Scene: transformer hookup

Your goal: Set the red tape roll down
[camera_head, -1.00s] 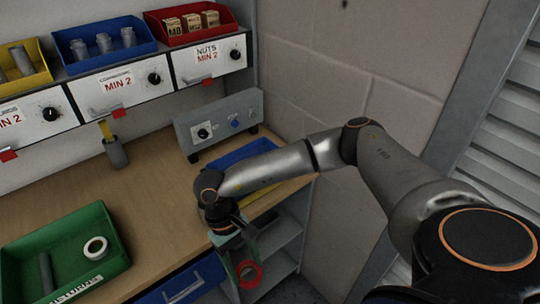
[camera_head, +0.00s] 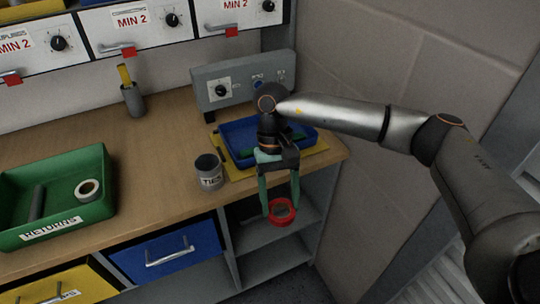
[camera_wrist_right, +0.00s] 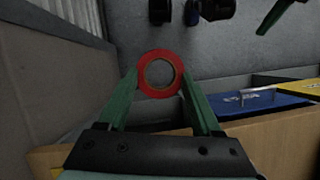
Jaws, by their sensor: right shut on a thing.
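The red tape roll (camera_head: 282,212) is a small red ring. My right gripper (camera_head: 279,202) is shut on it, with its green fingers on both sides of the roll. In the head view the roll shows in front of the bench's front edge, over the open shelves. In the right wrist view the roll (camera_wrist_right: 160,73) sits between the two fingertips (camera_wrist_right: 160,80), with its hole facing the camera.
A blue tray (camera_head: 236,133) on a yellow mat (camera_head: 318,146) lies behind the gripper. A grey can (camera_head: 208,171) stands left of it. A green returns tray (camera_head: 95,157) holds a white tape roll (camera_head: 88,190). Bare bench top (camera_head: 150,155) lies between.

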